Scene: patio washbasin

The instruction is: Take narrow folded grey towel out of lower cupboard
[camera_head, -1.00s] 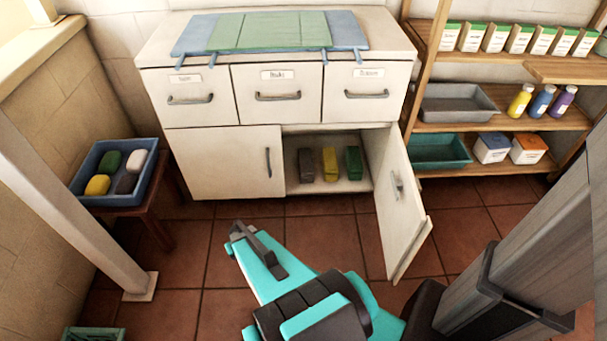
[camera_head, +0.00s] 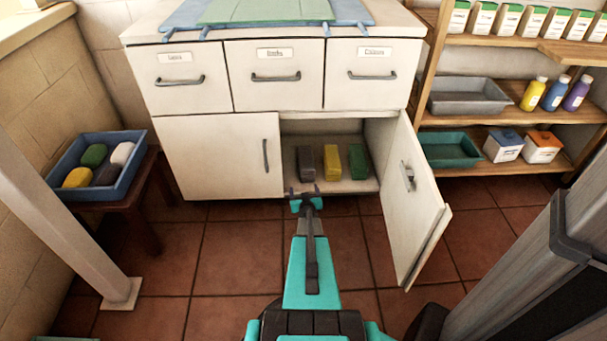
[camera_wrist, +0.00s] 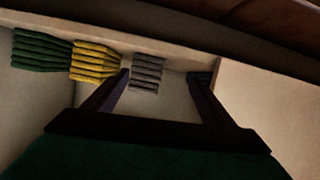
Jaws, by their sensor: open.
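The narrow folded grey towel (camera_head: 305,163) stands at the left of the open lower cupboard (camera_head: 345,187), next to a folded yellow towel (camera_head: 332,162) and a folded green one (camera_head: 357,161). My gripper (camera_head: 303,191) is open and empty in front of the cupboard's opening, close to the grey towel. In the wrist view, the grey towel (camera_wrist: 147,74) shows ahead between my two fingers (camera_wrist: 160,76), nearer the left one. The yellow towel (camera_wrist: 95,62) and green towel (camera_wrist: 42,50) lie to its left there. I see no contact with any towel.
The cupboard's right door (camera_head: 415,200) stands open toward me; the left door (camera_head: 222,157) is shut. Drawers (camera_head: 276,75) are above. A blue tray (camera_head: 128,180) with several items sits on a small table at left. Wooden shelves (camera_head: 470,130) stand at right. The tiled floor in front is clear.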

